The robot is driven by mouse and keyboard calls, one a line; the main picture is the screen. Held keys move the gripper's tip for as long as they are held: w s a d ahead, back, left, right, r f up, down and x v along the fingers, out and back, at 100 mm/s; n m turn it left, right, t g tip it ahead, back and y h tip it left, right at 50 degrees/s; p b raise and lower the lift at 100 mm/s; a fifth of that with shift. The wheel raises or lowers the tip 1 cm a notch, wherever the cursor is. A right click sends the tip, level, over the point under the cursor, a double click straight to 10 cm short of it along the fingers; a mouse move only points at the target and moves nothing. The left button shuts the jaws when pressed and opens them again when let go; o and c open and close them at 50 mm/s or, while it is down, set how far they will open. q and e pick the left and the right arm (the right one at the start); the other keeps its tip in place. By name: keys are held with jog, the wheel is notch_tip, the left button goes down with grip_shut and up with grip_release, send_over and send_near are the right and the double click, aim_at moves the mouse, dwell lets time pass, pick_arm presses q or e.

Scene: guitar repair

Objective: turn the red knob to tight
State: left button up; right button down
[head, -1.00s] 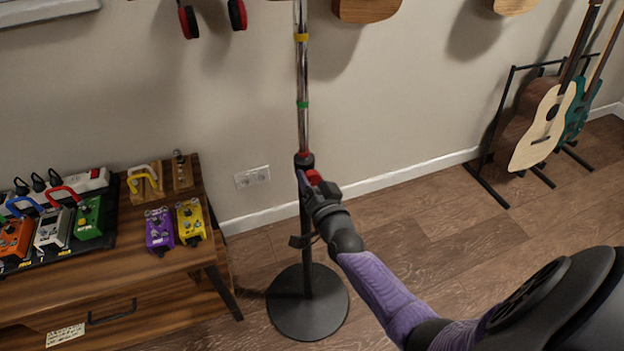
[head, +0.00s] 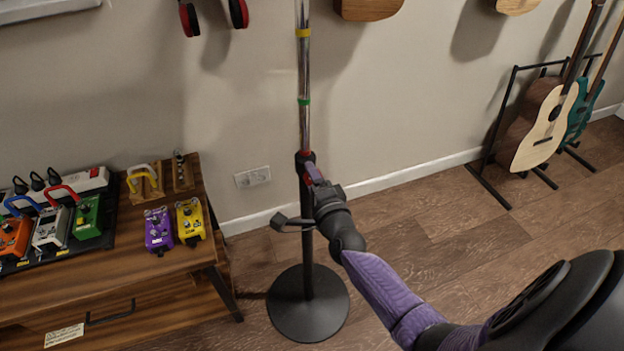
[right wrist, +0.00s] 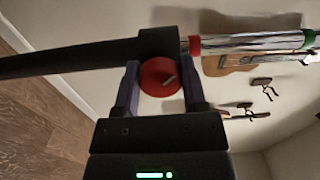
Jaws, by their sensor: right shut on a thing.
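The red knob (right wrist: 161,77) sits on the side of the stand's black clutch, with a small pale mark on its face. My right gripper (right wrist: 160,85) is shut on it, one finger on each side, in the right wrist view. The stand (head: 307,235) is upright, with a chrome upper tube (head: 304,75) bearing a yellow and a green band. A red ring (right wrist: 195,45) lies at the clutch's top, where the tube enters. My left gripper is not in view.
A wooden table (head: 150,285) with pedals and a power strip stands at the left. The stand's round base (head: 308,318) rests on the floor. Guitars (head: 540,125) lean on a rack at the right. The floor between is clear.

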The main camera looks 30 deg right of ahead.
jog(key=m, duration=0.4)
jog(key=shift+f+b, duration=0.1)
jog(key=shift+b, duration=0.3)
jog(key=shift+m, duration=0.9)
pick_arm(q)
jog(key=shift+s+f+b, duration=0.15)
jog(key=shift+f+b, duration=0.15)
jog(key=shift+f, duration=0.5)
pick_arm(e)
jog(key=shift+m, duration=0.9)
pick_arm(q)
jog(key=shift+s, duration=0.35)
pick_arm(e)
jog(key=shift+c, duration=0.7)
grip_release()
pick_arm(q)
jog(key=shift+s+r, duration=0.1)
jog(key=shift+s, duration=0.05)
pick_arm(e)
jog(key=shift+r, duration=0.2)
jog(key=shift+s, duration=0.1)
